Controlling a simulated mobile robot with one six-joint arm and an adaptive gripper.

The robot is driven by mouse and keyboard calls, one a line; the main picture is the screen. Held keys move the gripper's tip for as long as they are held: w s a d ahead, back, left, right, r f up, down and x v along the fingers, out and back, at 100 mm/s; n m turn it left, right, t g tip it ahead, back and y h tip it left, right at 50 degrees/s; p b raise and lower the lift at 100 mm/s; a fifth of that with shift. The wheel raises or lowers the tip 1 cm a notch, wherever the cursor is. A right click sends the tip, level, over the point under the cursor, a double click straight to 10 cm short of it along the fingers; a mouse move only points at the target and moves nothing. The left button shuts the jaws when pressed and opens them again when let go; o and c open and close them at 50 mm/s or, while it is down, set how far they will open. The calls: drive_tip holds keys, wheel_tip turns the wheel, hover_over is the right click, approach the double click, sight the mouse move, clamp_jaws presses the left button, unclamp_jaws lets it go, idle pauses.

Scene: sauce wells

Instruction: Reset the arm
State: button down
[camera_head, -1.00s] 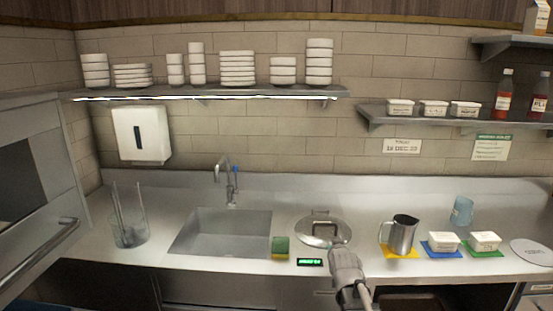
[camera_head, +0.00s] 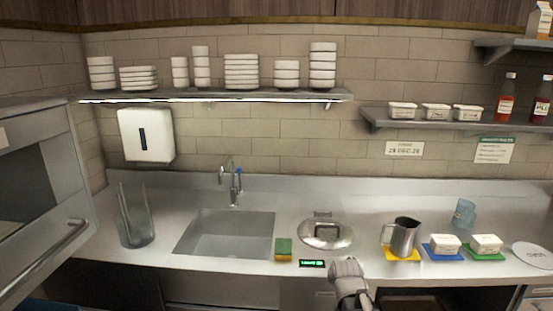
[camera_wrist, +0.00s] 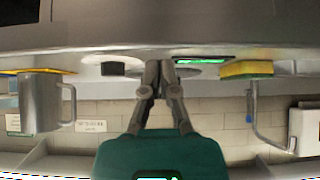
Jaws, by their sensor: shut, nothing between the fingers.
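My gripper (camera_head: 347,266) is at the front edge of the counter, below and to the right of the round metal lid (camera_head: 326,233). In the wrist view, which is upside down, the two fingers (camera_wrist: 160,66) are together at their tips with nothing between them. The lid lies on the counter with its handle up. It is apart from my gripper in the head view.
The steel counter (camera_head: 290,207) has a sink (camera_head: 228,236), a sponge (camera_head: 284,248), a small green display (camera_head: 312,263), a metal pitcher (camera_head: 404,238) on a yellow mat, and white tubs (camera_head: 445,243) on coloured mats. A clear container (camera_head: 136,220) stands left. Shelves hang above.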

drive_tip(key=s+f+g+p, duration=0.1)
drive_tip(key=s+g, duration=0.3)
drive_tip(key=s, duration=0.4)
drive_tip(key=s+a+f+g+p, duration=0.1)
drive_tip(key=s+g, duration=0.3)
drive_tip(key=s, duration=0.5)
drive_tip(key=shift+s+a+f, duration=0.25)
drive_tip(key=shift+a+f, duration=0.05)
